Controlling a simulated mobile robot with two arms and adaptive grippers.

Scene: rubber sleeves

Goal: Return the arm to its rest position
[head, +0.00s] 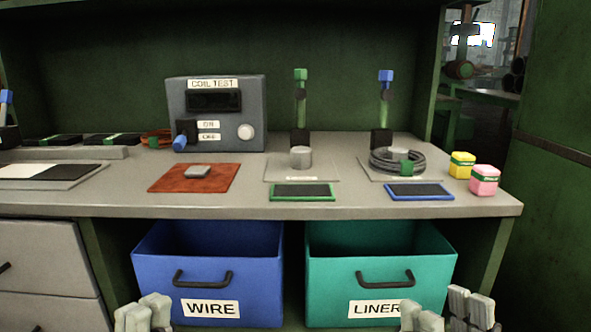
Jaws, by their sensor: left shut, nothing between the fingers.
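My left gripper (146,310) shows at the bottom left edge, in front of the blue bin. Its pale fingers are together with nothing between them. My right gripper (446,312) shows at the bottom right, in front of the teal bin's right side. Its fingers stand apart with nothing seen between them. Both are low, below the bench top and away from the things on it. The rest of both arms is out of view.
The grey bench (255,194) carries a coil test box (217,133), a red mat (165,180), a grey cylinder (301,158), a cable coil (380,161), and yellow (462,171) and pink (485,186) blocks. Beneath stand the blue WIRE bin (165,290) and teal LINER bin (330,285).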

